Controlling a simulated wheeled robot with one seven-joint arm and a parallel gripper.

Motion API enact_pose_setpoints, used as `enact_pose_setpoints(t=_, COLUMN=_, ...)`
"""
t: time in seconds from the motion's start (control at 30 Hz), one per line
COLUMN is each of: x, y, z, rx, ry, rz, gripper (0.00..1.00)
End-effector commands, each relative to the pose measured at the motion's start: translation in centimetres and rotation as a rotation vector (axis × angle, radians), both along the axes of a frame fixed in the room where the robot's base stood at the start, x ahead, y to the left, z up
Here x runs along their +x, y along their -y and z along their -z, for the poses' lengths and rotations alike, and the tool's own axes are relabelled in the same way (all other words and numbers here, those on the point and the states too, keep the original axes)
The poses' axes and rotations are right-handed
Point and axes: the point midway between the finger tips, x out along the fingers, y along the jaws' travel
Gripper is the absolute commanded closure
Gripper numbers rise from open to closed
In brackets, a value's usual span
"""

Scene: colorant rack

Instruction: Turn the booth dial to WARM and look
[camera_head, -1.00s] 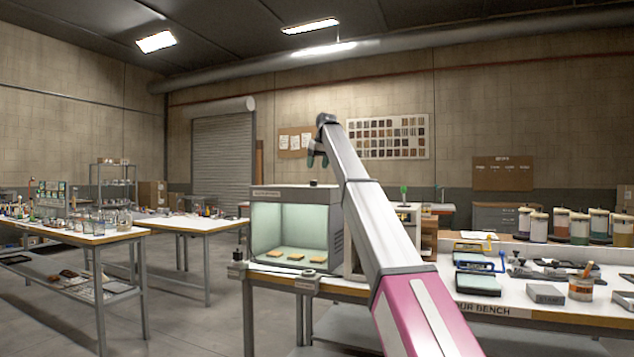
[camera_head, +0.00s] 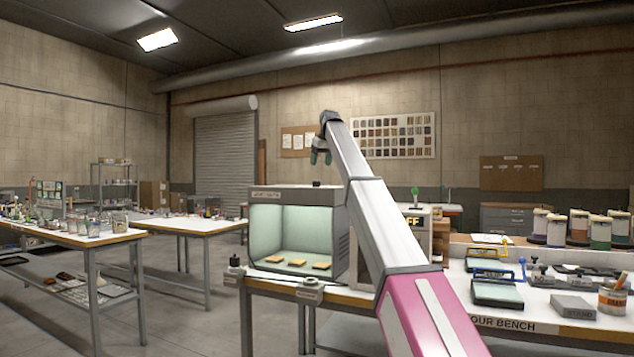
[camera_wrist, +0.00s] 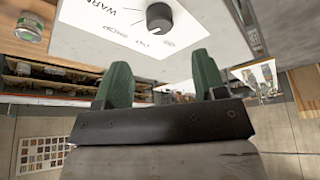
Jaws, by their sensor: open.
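The light booth (camera_head: 342,222) stands on the near bench, its lit pale-green front open, with several tan sample pieces (camera_head: 297,260) on its floor. A small black knob (camera_head: 316,184) sits on its top. The wrist view shows the black dial (camera_wrist: 158,17) on a white plate (camera_wrist: 122,28) marked WARM, SHOP, DAY and a fourth, unclear mark. I cannot tell which mark the dial points at. My gripper (camera_head: 321,158) is above the booth's top. In the wrist view my gripper (camera_wrist: 163,78) has its green fingers apart and empty, with the dial beyond them, untouched.
A box with a partly hidden sign ending in FF (camera_head: 413,222) stands right of the booth, behind my arm. Trays (camera_head: 497,294), a grey block (camera_head: 573,307) and paint pots (camera_head: 557,230) stand on the bench at right. Cluttered tables (camera_head: 75,240) are at left.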

Motion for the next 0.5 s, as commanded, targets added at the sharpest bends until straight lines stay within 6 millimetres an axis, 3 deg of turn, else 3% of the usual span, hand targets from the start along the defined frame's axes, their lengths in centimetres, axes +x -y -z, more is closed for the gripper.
enact_pose_setpoints(t=0.5, x=2.6, y=-1.8, z=7.7, rx=0.000, ry=0.000, rz=0.000, gripper=0.36)
